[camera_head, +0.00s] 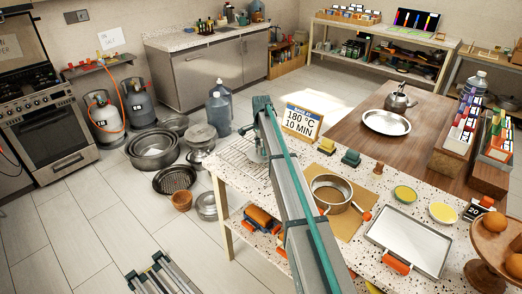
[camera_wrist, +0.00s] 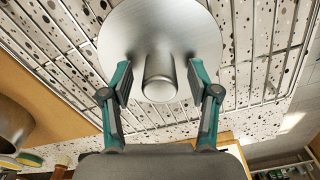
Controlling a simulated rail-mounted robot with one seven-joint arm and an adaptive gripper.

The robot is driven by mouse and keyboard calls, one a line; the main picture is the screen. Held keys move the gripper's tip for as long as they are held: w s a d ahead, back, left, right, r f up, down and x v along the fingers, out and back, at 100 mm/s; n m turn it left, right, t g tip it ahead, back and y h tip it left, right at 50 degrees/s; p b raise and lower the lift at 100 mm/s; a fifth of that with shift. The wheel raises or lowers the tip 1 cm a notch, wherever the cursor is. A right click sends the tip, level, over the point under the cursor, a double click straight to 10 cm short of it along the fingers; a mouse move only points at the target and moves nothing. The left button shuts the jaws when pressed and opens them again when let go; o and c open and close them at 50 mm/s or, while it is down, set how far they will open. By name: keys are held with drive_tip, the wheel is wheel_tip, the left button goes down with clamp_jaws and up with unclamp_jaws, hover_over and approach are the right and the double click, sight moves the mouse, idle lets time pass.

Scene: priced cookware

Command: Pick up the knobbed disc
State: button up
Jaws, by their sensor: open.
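The knobbed disc (camera_wrist: 160,22) is a round grey metal plate with a short cylindrical knob (camera_wrist: 160,78) at its middle, seen in the wrist view. It lies on a wire rack (camera_wrist: 262,55) over a speckled white surface. My gripper (camera_wrist: 159,82) is open, with one finger on each side of the knob. A gap shows between each finger and the knob. In the head view my arm covers most of the area around the disc, and the rack (camera_head: 236,164) shows at the counter's left end.
Right of my arm stand a sign (camera_head: 302,120) reading 180 °C 10 MIN and a pot (camera_head: 331,193) on a brown board. A metal tray (camera_head: 411,241) lies further right on the speckled counter. Pots and gas bottles stand on the floor at left.

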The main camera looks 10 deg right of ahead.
clamp_jaws()
idle(0.3)
drive_tip(key=shift+r, duration=0.1)
